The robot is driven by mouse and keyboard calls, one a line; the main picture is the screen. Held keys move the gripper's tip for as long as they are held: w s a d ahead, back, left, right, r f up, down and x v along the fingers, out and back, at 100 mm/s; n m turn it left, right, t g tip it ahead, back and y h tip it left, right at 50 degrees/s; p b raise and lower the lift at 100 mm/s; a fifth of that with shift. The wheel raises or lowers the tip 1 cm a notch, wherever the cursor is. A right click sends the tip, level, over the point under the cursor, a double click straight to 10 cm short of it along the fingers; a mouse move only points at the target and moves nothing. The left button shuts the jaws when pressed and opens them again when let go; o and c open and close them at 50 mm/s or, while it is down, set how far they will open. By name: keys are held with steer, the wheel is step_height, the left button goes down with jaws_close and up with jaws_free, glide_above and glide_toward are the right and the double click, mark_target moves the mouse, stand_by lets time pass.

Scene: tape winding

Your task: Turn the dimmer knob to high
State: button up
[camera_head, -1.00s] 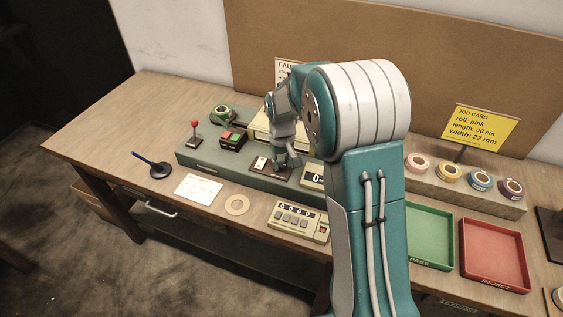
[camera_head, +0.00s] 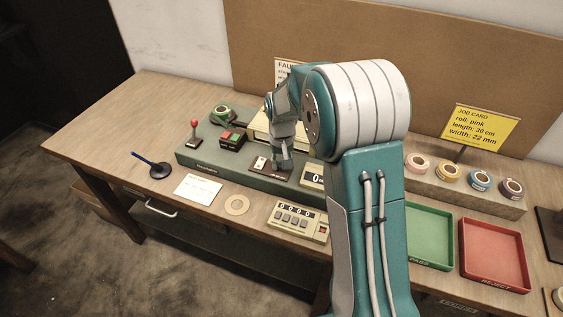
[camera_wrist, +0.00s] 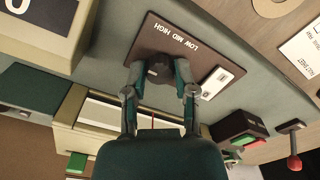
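The dimmer knob (camera_wrist: 159,71) is a dark round knob on a brown plate (camera_wrist: 205,52) lettered LOW, MID, HIGH, seen in the wrist view. My gripper (camera_wrist: 160,70) has one fingertip on each side of the knob and looks shut on it. The knob's pointer is too dark to read, so its setting cannot be told. In the head view, my gripper (camera_head: 279,165) is down at the brown plate (camera_head: 258,164) on the green console, and its fingers hide the knob. A white rocker switch (camera_wrist: 217,80) sits on the same plate, beside the gripper.
A counter display (camera_head: 312,177) stands close to the right of the gripper. A red and green button box (camera_head: 232,138) and a red-topped lever (camera_head: 194,131) stand to the left. A green tray (camera_head: 428,262) and a red tray (camera_head: 494,285) lie at the right.

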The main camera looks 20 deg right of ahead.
steer(key=shift+o, duration=1.4)
steer(key=shift+f, duration=0.15)
steer(key=shift+a, duration=0.1)
step_height(320, 180, up, 12)
steer(key=s+r+t, duration=0.3)
steer(key=s+r, duration=0.6)
steer(key=s, duration=0.4)
steer(key=s+f+t, duration=0.1)
steer(key=s+t, duration=0.1)
steer(key=s, duration=1.2)
steer(key=shift+s+f+n+t, duration=0.25)
steer(key=shift+s+n+t, duration=0.05)
steer(key=shift+s, duration=0.05)
